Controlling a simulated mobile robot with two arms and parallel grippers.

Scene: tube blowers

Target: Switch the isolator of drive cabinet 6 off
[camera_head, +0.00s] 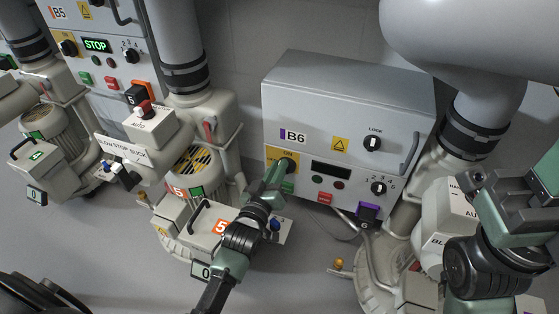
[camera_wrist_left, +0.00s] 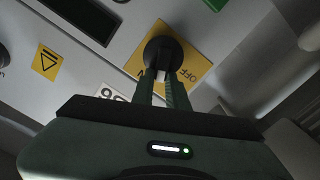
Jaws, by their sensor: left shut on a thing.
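Drive cabinet B6 (camera_head: 350,110) is a grey box at centre right in the head view. Its isolator sits on a yellow plate (camera_head: 272,154) at the left of its front, mostly hidden by my gripper. My left gripper (camera_head: 281,176) reaches up to it. In the left wrist view the isolator's black round knob (camera_wrist_left: 164,50) sits on the yellow plate (camera_wrist_left: 204,72), where "OFF" shows upside down. The fingers of my left gripper (camera_wrist_left: 166,88) are shut on the knob, with a pale mark between them. My right gripper (camera_head: 515,205) is at the right edge; its jaw opening is unclear.
The B6 display (camera_head: 331,170) is dark; a LOCK knob (camera_head: 372,143), a selector (camera_head: 378,188) and red and green buttons share its front. Cabinet B5 (camera_head: 100,55) shows STOP at upper left. Blowers and thick pipes stand on both sides.

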